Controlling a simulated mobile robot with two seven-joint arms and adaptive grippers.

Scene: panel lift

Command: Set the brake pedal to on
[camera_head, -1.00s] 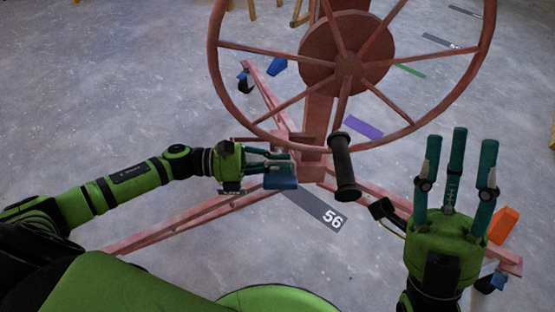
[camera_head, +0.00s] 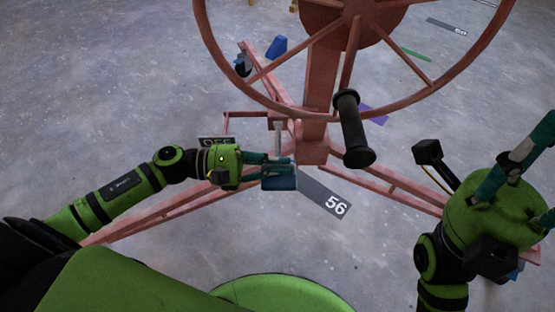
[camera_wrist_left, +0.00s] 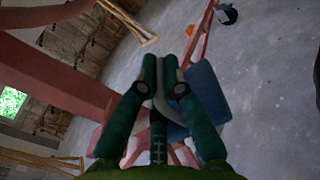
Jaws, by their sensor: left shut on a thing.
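The brake pedal (camera_head: 279,183) is a blue plate on a pale lever, low in front of the red stand's post. My left gripper (camera_head: 284,166) comes in from the left and is shut on the pedal, with its fingers over the plate's upper part. In the left wrist view the teal fingers (camera_wrist_left: 166,62) are close together around a grey piece beside the blue pedal plate (camera_wrist_left: 208,92). A dark sign reading OFF (camera_head: 216,142) shows behind my left wrist, partly hidden. My right gripper (camera_head: 538,175) is open and empty at the right edge, its fingers spread and partly cut off.
A large red wheel (camera_head: 275,106) with a black handle (camera_head: 353,130) stands above the pedal. The red stand's legs (camera_head: 390,190) spread over the grey floor. A blue block (camera_head: 277,47) lies farther back.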

